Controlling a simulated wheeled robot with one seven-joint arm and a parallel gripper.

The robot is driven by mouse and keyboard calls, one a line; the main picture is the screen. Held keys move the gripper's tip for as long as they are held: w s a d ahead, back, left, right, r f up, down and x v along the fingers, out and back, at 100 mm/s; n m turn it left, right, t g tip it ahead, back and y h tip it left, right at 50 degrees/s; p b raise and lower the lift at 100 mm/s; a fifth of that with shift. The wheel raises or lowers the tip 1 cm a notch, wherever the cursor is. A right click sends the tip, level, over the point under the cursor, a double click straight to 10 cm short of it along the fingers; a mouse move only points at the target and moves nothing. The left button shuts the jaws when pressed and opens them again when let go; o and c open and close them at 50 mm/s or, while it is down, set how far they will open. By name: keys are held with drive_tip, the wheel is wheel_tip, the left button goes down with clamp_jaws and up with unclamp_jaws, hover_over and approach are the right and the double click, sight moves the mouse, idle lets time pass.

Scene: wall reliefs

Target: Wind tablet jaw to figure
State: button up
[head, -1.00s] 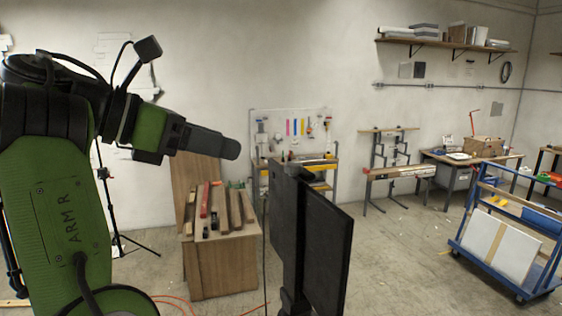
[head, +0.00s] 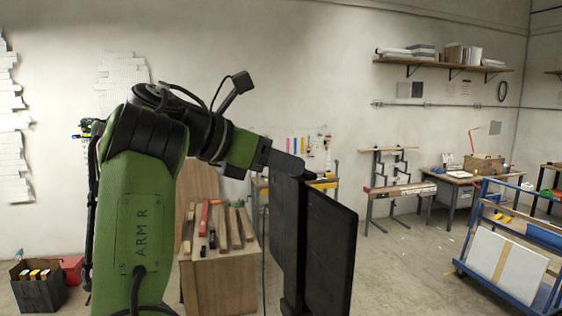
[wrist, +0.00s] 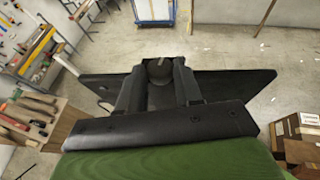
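A large black flat tablet (head: 330,250) stands upright on a dark post in front of me in the head view. Its dark edge also shows in the wrist view (wrist: 238,82). A dark rounded knob-like piece (wrist: 158,70) sits at the top of the post, at the tablet's upper edge. My gripper (head: 302,174) is at the top of the post in the head view. In the wrist view my gripper (wrist: 160,80) has its two fingers apart, one on each side of the knob-like piece. I cannot tell whether they touch it. No figure or scale is readable.
A wooden bench (head: 220,275) with several bars and tools stands behind the tablet. A blue cart (head: 520,240) with a white panel is at the right. A dark box (head: 38,285) stands at the lower left. Open floor lies between tablet and cart.

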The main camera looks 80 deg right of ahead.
drive_tip(key=c, duration=0.5)
drive_tip(key=m+y+p, duration=0.1)
drive_tip(key=m+g+y+p, duration=0.1)
drive_tip(key=p, duration=0.1)
drive_tip(key=m+g+y+p, duration=0.1)
drive_tip(key=p, duration=0.1)
drive_tip(key=shift+w+d+r, duration=0.3)
drive_tip(key=shift+r, duration=0.05)
drive_tip(key=shift+d+f+m+g+y, duration=0.15)
drive_tip(key=shift+f+m+g+y, duration=0.15)
drive_tip(key=shift+m+g+y, duration=0.4)
drive_tip(key=shift+c, duration=0.2)
drive_tip(key=shift+w+f, duration=0.1)
drive_tip(key=o, duration=1)
drive_tip(key=shift+o, duration=0.2)
